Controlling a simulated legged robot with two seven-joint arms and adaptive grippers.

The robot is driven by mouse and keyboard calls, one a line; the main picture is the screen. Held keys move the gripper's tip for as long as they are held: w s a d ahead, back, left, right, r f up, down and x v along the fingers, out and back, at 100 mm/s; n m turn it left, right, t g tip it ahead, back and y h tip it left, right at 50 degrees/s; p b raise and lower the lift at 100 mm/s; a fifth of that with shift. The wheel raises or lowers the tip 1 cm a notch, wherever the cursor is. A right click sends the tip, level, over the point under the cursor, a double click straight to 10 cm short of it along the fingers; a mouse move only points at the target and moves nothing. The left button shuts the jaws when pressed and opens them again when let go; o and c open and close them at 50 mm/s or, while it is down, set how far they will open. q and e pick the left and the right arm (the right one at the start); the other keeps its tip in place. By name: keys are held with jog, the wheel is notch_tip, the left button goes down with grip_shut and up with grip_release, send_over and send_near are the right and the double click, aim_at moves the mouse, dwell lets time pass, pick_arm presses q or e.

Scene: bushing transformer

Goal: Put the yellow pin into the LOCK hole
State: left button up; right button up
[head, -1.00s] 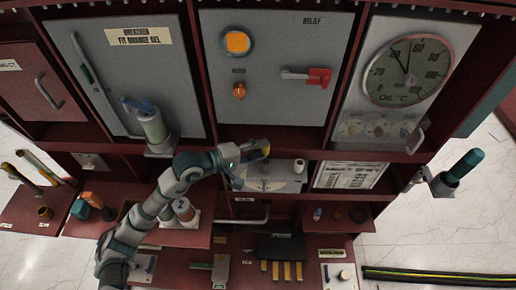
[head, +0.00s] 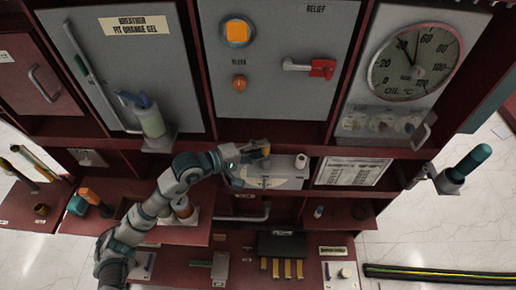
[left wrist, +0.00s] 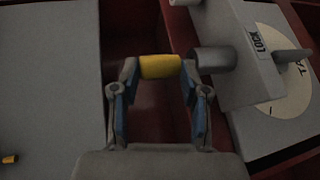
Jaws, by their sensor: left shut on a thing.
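The yellow pin (left wrist: 160,67) is held crosswise between the fingertips of my left gripper (left wrist: 158,75) in the left wrist view. In the head view my left gripper (head: 250,154) is in front of the middle shelf, with the yellow pin (head: 266,150) at its tip. The LOCK label (left wrist: 260,42) is on a grey block (left wrist: 236,50) to the right of the pin. A round grey boss (left wrist: 215,60) sticks out of that block towards the pin, close to its right end. I cannot see into a hole. My right gripper is not in view.
A pale dial plate (left wrist: 280,95) and a grey rod (left wrist: 293,55) lie beyond the block. A small yellow piece (left wrist: 10,159) shows at lower left. Above are grey panels, a red-handled relief valve (head: 320,68) and the oil gauge (head: 415,65).

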pick_arm(q)
jog(key=shift+f, duration=0.45)
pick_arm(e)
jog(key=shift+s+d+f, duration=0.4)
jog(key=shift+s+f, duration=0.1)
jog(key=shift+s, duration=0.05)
pick_arm(q)
jog(key=o, duration=1.1)
jog(key=shift+o, duration=1.1)
jog(key=shift+d, duration=0.1)
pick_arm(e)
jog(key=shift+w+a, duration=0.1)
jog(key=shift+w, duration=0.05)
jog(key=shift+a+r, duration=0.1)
pick_arm(q)
jog(key=shift+s+a+r, duration=0.1)
jog(key=shift+a, duration=0.15)
jog(key=v, duration=0.7)
jog(key=shift+a, duration=0.25)
jog(key=shift+s, duration=0.1)
